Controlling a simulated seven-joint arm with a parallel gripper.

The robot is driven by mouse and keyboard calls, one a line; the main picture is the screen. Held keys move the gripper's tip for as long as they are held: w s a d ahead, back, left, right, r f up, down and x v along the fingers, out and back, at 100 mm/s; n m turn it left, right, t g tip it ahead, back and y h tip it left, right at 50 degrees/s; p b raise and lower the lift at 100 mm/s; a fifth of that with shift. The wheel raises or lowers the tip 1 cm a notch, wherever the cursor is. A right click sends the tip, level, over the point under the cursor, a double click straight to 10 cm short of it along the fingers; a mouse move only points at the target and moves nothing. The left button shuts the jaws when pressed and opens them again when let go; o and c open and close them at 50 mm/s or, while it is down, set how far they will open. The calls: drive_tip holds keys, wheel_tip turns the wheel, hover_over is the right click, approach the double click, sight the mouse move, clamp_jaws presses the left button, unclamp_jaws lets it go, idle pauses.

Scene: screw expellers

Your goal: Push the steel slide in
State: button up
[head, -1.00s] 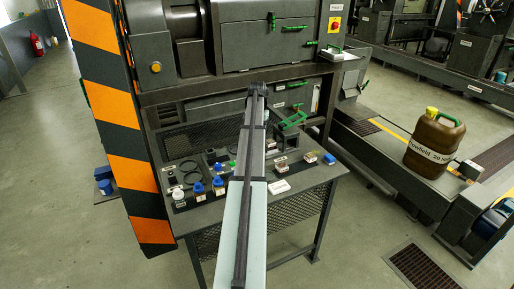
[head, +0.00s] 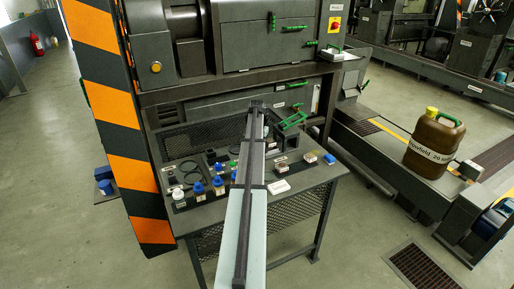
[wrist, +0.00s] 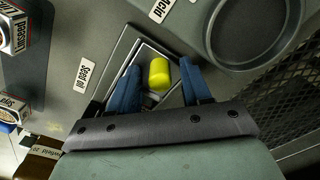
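I cannot pick out the steel slide for certain in either view. In the wrist view a bright metal-rimmed square frame (wrist: 145,44) lies beside the label "Seed oil", and I cannot tell whether it is the slide. A yellow cylinder (wrist: 159,80) stands at this frame. My gripper (wrist: 160,66) has its two blue fingers apart, one on each side of the yellow cylinder, with visible gaps. The fingers and dark palm hide part of the frame. In the head view my arm crosses the bench, and I cannot make out the fingers.
The bench (head: 206,214) holds blue-capped bottles (head: 198,188) and small blocks. A dark round dish (wrist: 255,30) and mesh are close by in the wrist view. The press (head: 265,40) rises behind. A brown canister (head: 433,145) stands on the right. A striped post (head: 120,130) is left.

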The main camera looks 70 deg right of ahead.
clamp_jaws()
idle(0.3)
drive_tip(key=s+d, duration=0.3)
drive_tip(key=shift+d, duration=0.15)
drive_tip(key=shift+o, duration=0.5)
unclamp_jaws()
wheel_tip(320, 180, up, 14)
idle(0.5)
drive_tip(key=shift+f, duration=0.1)
